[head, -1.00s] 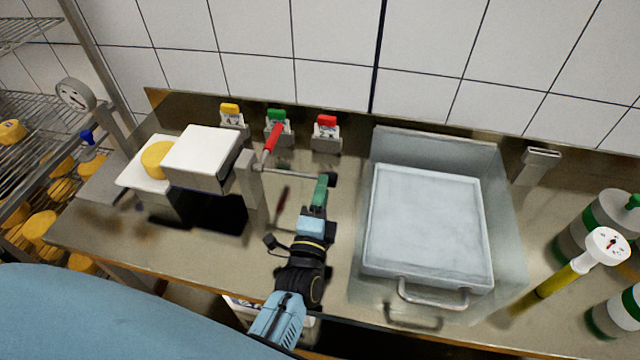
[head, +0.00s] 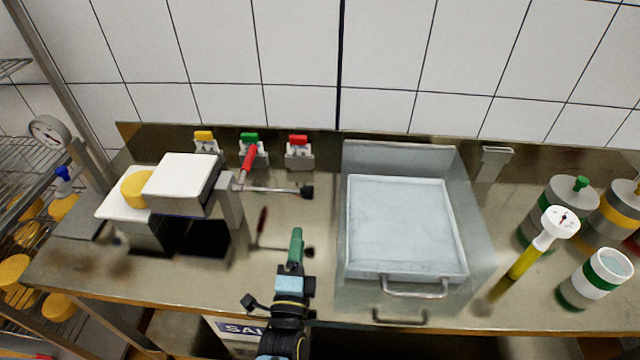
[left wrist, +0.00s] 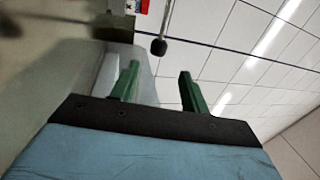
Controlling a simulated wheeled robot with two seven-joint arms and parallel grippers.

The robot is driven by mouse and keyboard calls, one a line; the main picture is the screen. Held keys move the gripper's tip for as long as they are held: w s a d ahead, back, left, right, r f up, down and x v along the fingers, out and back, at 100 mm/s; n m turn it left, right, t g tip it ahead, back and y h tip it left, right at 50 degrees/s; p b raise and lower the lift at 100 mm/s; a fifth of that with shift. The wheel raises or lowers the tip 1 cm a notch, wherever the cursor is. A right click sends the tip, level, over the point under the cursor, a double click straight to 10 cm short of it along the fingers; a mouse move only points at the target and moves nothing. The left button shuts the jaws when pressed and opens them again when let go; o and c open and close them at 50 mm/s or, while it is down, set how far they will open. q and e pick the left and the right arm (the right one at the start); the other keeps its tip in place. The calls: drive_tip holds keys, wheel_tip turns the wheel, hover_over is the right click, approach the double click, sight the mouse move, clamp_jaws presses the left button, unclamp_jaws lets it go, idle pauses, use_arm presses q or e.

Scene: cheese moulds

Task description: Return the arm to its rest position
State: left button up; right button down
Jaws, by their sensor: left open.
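My left gripper (head: 296,247) has green fingers and a light blue body. In the head view it is over the front part of the steel counter, left of the lidded tray and in front of the lever. In the left wrist view its two green fingers (left wrist: 160,82) stand apart with nothing between them. The black-knobbed lever (head: 275,190) of the cheese press is behind the gripper, clear of it. My right gripper is in neither view.
The press (head: 182,183) stands at the left with a yellow cheese (head: 137,190) beside it. A steel tray (head: 405,225) with a front handle sits right of the gripper. Coloured-top holders (head: 298,152) line the back wall.

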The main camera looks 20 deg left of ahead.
use_arm(q)
drive_tip(key=shift+w+a+f+n+g+h, duration=0.1)
drive_tip(key=shift+a+f+n+g+h, duration=0.3)
drive_tip(key=shift+a+g+h, duration=0.15)
drive_tip(key=n+g, duration=0.1)
drive_tip(key=s+a+f+n+g+h, duration=0.1)
drive_tip(key=g+h, duration=0.1)
drive_tip(key=shift+s+a+f+n+g+h, duration=0.25)
drive_tip(key=shift+f+n+g, duration=0.05)
drive_tip(key=shift+n+g, duration=0.1)
drive_tip(key=s+n+g, duration=0.2)
drive_tip(key=s, duration=0.1)
drive_tip(key=s+a+f+n+g+h, duration=0.1)
drive_tip(key=s+g, duration=0.1)
drive_tip(key=shift+n, duration=0.4)
drive_tip(key=s+a+r+n+g, duration=0.25)
drive_tip(key=s+n+g, duration=0.45)
drive_tip(key=s, duration=0.7)
wheel_tip(320, 180, down, 26)
drive_tip(key=s+g+b, duration=0.1)
drive_tip(key=g+b, duration=0.1)
drive_tip(key=b, duration=0.1)
drive_tip(key=s+a+f+b, duration=0.2)
drive_tip(key=s+f, duration=1.5)
drive_tip(key=f, duration=0.2)
drive_tip(key=shift+a+f+m+g+y+b, duration=0.2)
drive_tip(key=shift+a+m+g+y+b, duration=0.1)
drive_tip(key=shift+a+m+g+y, duration=0.15)
